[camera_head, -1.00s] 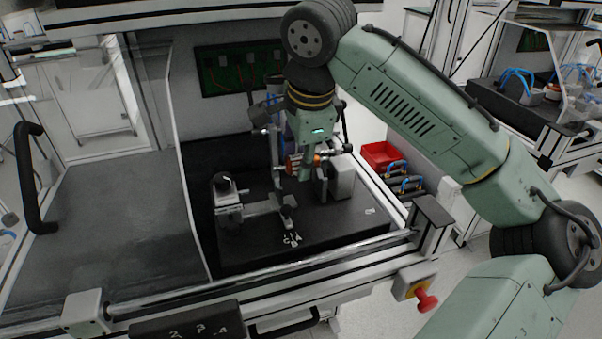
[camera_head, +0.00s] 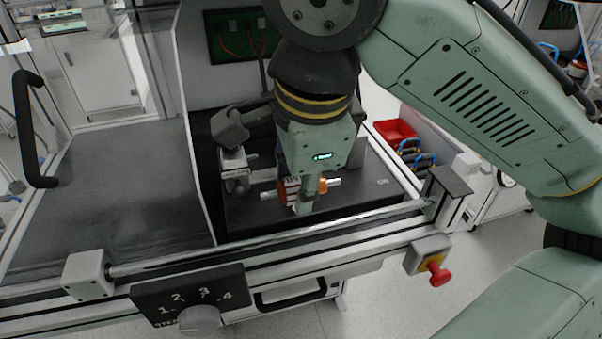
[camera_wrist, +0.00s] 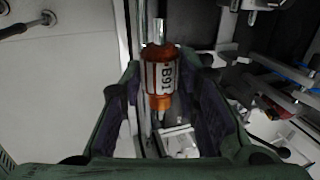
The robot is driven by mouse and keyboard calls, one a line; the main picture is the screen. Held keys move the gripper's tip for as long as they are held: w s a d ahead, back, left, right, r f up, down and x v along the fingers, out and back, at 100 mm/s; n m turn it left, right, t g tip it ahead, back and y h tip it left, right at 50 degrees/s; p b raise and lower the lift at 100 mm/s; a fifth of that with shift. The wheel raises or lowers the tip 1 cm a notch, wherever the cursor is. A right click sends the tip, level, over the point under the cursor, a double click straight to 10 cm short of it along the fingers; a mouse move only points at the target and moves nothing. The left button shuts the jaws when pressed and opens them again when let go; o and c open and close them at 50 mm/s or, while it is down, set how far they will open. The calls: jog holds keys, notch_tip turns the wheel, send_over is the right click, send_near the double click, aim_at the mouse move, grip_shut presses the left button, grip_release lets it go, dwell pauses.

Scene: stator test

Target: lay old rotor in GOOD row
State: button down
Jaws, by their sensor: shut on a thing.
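The rotor (camera_head: 288,190) has an orange and copper body with a bright metal shaft sticking out at both ends. My gripper (camera_head: 304,205) is shut on the rotor and holds it near the front edge of the black test bed. In the wrist view the rotor (camera_wrist: 161,77) sits between the fingers of my gripper (camera_wrist: 162,105), with a white label reading "B91" or similar. Part of the rotor is hidden by the fingers in the head view. No row marked GOOD can be made out.
A metal rail (camera_head: 270,238) runs along the station front. A knob panel (camera_head: 195,305) and a red stop button (camera_head: 437,274) stick out below it. A red bin (camera_head: 393,131) stands at the right. A black fixture (camera_head: 232,130) stands left of my gripper.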

aim_at(299, 181)
notch_tip(299, 181, up, 5)
jog(key=p, duration=0.4)
jog(key=shift+r, duration=0.1)
dwell(0.4)
